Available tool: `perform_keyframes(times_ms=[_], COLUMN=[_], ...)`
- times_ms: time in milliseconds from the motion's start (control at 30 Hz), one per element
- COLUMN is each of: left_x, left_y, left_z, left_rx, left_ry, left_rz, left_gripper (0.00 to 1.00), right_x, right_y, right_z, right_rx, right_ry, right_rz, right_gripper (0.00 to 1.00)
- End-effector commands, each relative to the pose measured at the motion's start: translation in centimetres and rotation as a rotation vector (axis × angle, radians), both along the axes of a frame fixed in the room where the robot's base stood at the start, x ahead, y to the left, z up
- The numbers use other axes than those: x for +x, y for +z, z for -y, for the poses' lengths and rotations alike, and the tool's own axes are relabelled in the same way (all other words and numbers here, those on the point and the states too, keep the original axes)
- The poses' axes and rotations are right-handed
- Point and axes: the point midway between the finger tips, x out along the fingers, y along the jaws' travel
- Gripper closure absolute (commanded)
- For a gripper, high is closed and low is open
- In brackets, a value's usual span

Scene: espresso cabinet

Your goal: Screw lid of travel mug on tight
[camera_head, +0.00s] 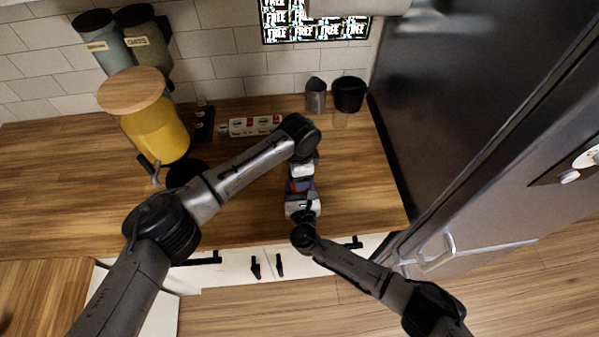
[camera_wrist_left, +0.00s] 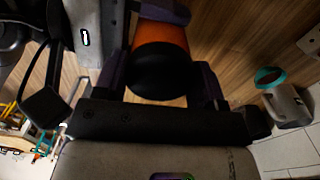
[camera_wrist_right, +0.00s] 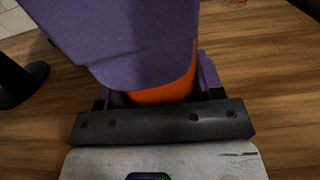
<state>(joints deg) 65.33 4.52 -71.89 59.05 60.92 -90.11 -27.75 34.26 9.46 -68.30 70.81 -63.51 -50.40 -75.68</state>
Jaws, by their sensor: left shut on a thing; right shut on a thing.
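The travel mug is mostly hidden between my two grippers in the head view. In the left wrist view it shows as an orange body (camera_wrist_left: 168,33) with a rounded black lid (camera_wrist_left: 160,72) on it. No gap shows between lid and body from here. My left gripper (camera_wrist_left: 163,84) has its purple fingers either side of the black lid and is shut on it. My right gripper (camera_wrist_right: 162,90) is shut on the orange body, which also shows in the right wrist view (camera_wrist_right: 165,90). A large purple part covers much of the mug there.
A yellow jar (camera_head: 155,130) with a wooden lid stands at left on the wooden counter (camera_head: 65,165). A power strip (camera_head: 254,125), a grey cup (camera_head: 315,95) and a black container (camera_head: 348,93) stand at the back. A dark fridge (camera_head: 450,90) bounds the right side.

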Motion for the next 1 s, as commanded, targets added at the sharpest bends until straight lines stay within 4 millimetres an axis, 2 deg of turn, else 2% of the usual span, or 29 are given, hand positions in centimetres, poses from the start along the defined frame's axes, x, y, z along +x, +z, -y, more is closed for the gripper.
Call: perform_keyframes(times_ms=[200, 233, 467, 767, 1000], left_x=[0.0, 0.0, 0.0, 0.0, 0.0], left_y=[0.0, 0.0, 0.0, 0.1, 2.1], left_z=[0.0, 0.0, 0.0, 0.0, 0.0], left_rx=[0.000, 0.000, 0.000, -0.001, -0.002], left_ry=[0.003, 0.003, 0.004, 0.004, 0.004], left_rz=[0.001, 0.001, 0.001, 0.001, 0.001], left_gripper=[0.64, 0.33, 0.11, 0.10, 0.10], right_x=[0.0, 0.0, 0.0, 0.0, 0.0], right_y=[0.0, 0.0, 0.0, 0.0, 0.0], right_z=[0.0, 0.0, 0.0, 0.0, 0.0], right_rx=[0.000, 0.000, 0.000, 0.000, 0.000], right_ry=[0.000, 0.000, 0.000, 0.000, 0.000], right_rz=[0.000, 0.000, 0.000, 0.000, 0.000], right_gripper=[1.00, 1.00, 1.00, 1.00, 1.00])
